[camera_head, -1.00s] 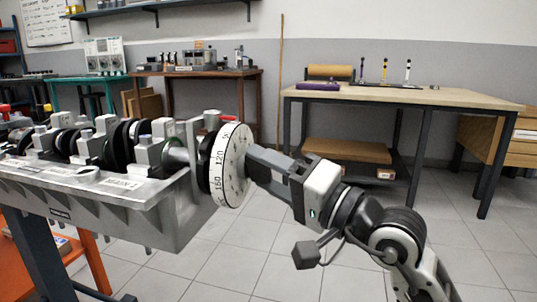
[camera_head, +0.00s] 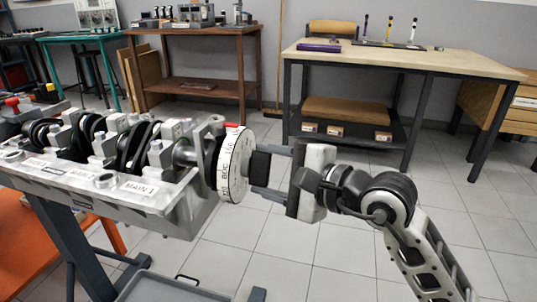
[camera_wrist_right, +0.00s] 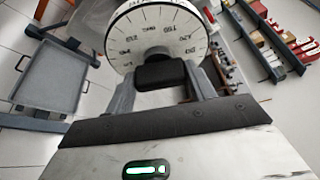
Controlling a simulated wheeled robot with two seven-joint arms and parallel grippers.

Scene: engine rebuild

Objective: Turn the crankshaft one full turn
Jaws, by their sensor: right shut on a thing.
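The crankshaft (camera_head: 186,154) lies along the grey engine block (camera_head: 190,218) at left, with dark round webs between its bearing caps. A white degree wheel (camera_head: 236,165) with black numbers is on its right end, and its face also shows in the right wrist view (camera_wrist_right: 185,22). A black block (camera_head: 260,164) sticks out in front of the wheel's middle, also seen in the right wrist view (camera_wrist_right: 163,75). My right gripper (camera_head: 264,171) is shut on this block, one finger on each side. My left gripper is not in view.
A red pointer (camera_head: 232,125) sits at the wheel's top edge. A grey tray (camera_head: 175,288) is low below the block. A wood-topped bench (camera_head: 450,62) stands behind right, a brown table (camera_head: 190,33) behind left. The floor between is clear.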

